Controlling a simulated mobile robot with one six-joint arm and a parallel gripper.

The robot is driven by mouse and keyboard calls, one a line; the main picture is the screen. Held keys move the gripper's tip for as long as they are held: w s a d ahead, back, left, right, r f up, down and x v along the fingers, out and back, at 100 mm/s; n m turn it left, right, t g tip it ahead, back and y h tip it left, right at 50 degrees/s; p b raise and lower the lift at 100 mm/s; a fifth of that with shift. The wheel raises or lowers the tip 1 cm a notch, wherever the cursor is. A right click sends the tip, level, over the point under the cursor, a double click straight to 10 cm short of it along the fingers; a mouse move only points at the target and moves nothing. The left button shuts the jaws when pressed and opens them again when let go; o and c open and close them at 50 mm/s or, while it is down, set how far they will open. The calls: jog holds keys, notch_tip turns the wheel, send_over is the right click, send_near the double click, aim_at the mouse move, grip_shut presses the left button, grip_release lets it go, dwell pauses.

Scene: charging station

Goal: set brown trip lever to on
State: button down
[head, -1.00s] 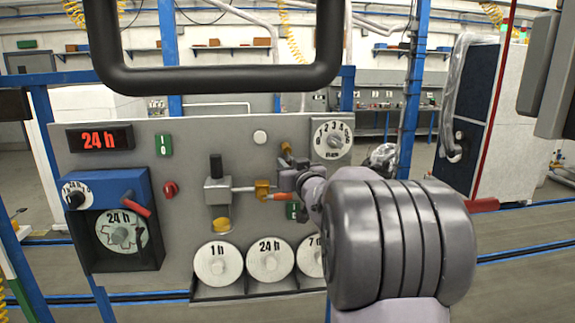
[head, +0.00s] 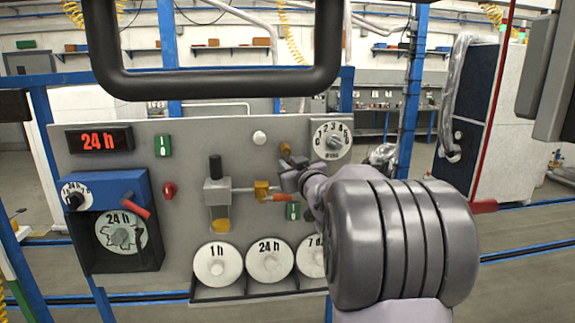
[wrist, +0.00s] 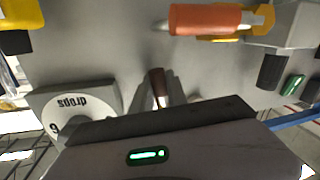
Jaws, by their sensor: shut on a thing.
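The brown trip lever (wrist: 157,80) shows in the wrist view, pointing up between the fingers of my gripper (wrist: 165,98). The fingers are shut on it, and its lower part is partly hidden by them. In the head view my gripper (head: 291,172) is at the grey panel, just below and left of the numbered dial. A small brown-orange piece (head: 285,149) shows just above the fingers there; my gripper hides much of the area around it. I cannot read the lever's exact position.
An orange-handled valve (head: 276,198) sits close left of my gripper; its orange handle (wrist: 205,18) also shows in the wrist view. The numbered dial (head: 331,140) is close above. A green switch label (head: 292,210) and round timer discs (head: 268,260) are below.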

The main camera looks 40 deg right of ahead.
aim_at(297, 149)
jog(key=n, duration=0.2)
jog(key=d+n+g, duration=0.1)
jog(key=n, duration=0.1)
jog(key=shift+s+d+r+p, duration=0.1)
jog(key=shift+s+r+p, duration=0.25)
jog(key=shift+p, duration=0.05)
jog(key=n, duration=0.2)
jog(key=r+n+g+h, duration=0.1)
jog(key=n, duration=0.1)
jog(key=d+n, duration=0.1)
jog(key=n, duration=0.2)
jog(key=shift+s+d+r+g, duration=0.1)
jog(key=shift+s+r+g, duration=0.2)
jog(key=shift+s+r, duration=0.1)
jog(key=shift+d+r+n+h+b, duration=0.1)
jog(key=shift+r+n+h+b, duration=0.2)
jog(key=shift+n, duration=0.35)
jog(key=shift+r+n+h+b, duration=0.25)
jog(key=shift+n+h, duration=0.05)
jog(key=shift+n, duration=0.35)
jog(key=shift+g, duration=0.3)
jog(key=c, duration=1.3)
grip_release()
